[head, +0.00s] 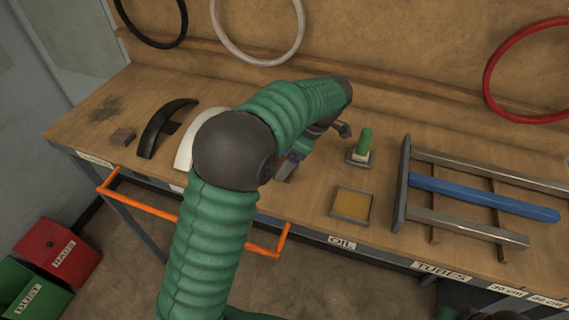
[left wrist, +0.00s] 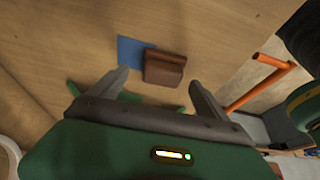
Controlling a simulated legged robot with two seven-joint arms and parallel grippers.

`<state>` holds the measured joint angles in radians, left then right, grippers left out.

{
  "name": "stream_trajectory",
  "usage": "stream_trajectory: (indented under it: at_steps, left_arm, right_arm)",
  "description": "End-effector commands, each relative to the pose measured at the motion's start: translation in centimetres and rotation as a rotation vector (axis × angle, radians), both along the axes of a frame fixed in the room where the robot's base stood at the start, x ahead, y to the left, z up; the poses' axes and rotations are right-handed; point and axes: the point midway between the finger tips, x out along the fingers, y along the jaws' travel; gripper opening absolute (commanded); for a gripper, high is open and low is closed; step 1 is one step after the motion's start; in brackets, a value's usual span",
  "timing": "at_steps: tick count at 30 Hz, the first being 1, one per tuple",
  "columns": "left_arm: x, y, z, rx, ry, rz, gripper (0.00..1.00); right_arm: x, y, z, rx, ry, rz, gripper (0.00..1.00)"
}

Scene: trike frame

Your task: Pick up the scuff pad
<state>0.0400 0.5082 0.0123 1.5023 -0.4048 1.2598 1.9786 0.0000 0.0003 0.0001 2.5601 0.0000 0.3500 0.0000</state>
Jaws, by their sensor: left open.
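In the left wrist view a brown block (left wrist: 164,67) with a stepped top lies on the bench, beyond and between the spread fingers of my left gripper (left wrist: 158,79). A flat blue square (left wrist: 132,50) lies against it. In the head view my left gripper (head: 312,152) hangs over the bench, open, and my arm covers part of the bench behind it. I cannot tell for certain which one is the scuff pad. My right gripper is not in view.
A black fender (head: 162,128) and a white fender (head: 184,150) stand left of my arm. An orange rail (head: 150,209) runs along the bench front.

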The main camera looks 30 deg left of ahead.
Motion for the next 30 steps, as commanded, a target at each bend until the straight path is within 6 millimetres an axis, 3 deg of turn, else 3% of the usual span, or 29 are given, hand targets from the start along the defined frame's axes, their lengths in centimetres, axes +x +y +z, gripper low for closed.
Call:
stream_trajectory:
  at_steps: [1, 2, 6, 12, 27, 30]
  left_arm:
    - [-0.3, 0.4, 0.0, 0.000, 0.007, 0.003, 0.87]
    - [-0.4, 0.5, -0.6, -0.001, 0.007, 0.001, 0.87]
    - [-0.3, 1.1, -2.7, 0.000, 0.003, 0.000, 0.87]
    - [-0.2, 1.0, -3.0, 0.001, 0.001, -0.001, 0.87]
    - [-0.3, 1.2, -3.0, 0.001, 0.000, 0.000, 0.23]
    - [-0.3, 1.2, -3.0, 0.001, 0.000, 0.000, 0.21]
  right_arm:
    - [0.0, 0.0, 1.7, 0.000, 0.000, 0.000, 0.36]
    - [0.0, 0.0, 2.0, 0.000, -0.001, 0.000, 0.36]
    - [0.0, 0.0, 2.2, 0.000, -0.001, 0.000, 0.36]
    - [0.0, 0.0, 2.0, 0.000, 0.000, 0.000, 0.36]
    - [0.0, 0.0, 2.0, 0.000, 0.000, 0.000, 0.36]
    - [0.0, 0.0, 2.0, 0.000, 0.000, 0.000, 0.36]
